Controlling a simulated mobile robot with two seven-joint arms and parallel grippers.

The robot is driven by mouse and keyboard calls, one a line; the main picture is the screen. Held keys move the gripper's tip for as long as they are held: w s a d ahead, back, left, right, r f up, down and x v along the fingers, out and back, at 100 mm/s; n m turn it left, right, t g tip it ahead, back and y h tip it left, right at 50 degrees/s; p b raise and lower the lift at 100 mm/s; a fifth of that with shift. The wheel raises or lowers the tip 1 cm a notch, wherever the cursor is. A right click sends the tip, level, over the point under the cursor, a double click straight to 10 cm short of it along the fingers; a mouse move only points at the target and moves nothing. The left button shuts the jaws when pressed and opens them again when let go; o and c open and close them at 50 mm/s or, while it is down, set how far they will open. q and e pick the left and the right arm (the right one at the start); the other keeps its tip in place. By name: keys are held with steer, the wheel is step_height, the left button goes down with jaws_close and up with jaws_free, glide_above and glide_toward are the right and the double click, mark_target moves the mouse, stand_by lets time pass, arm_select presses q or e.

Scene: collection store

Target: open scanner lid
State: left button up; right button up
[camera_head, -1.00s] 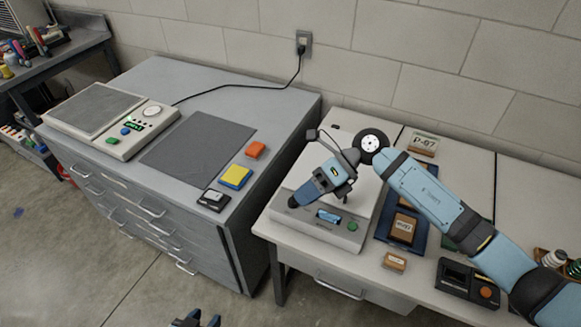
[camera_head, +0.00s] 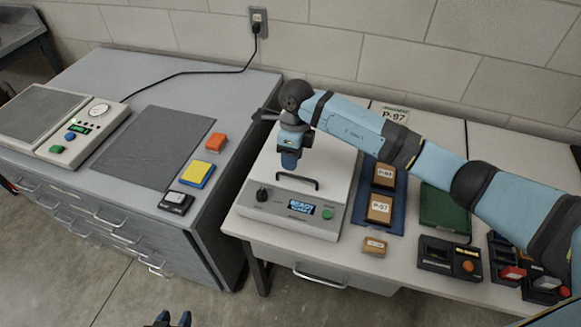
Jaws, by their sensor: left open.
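The scanner (camera_head: 264,214) is a pale box on the white bench, with a black knob, a lit blue display and a green button on its front. Its lid (camera_head: 333,165) lies flat and closed on top, with a dark bar handle (camera_head: 298,181) near the front edge. My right gripper (camera_head: 289,166) points down over the lid, just behind the handle in the picture. I see no contact with the handle, and its fingers are too small to read. My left gripper (camera_head: 172,318) shows only its fingertips at the bottom edge, apart and empty.
Right of the scanner are a blue tray (camera_head: 366,213) with labelled brown boxes, a small brown box (camera_head: 374,246), a green mat (camera_head: 445,208) and a dark device (camera_head: 449,258). The grey cabinet (camera_head: 225,100) at left holds a control panel, a dark mat and coloured blocks.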

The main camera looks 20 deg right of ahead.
steer(key=shift+s+a+f, duration=0.15)
steer(key=shift+s+f, duration=0.05)
steer(key=shift+f, duration=0.8)
steer(key=shift+s+a+f, duration=0.1)
steer(key=shift+s+f, duration=0.05)
steer(key=shift+f, duration=0.85)
jaws_close()
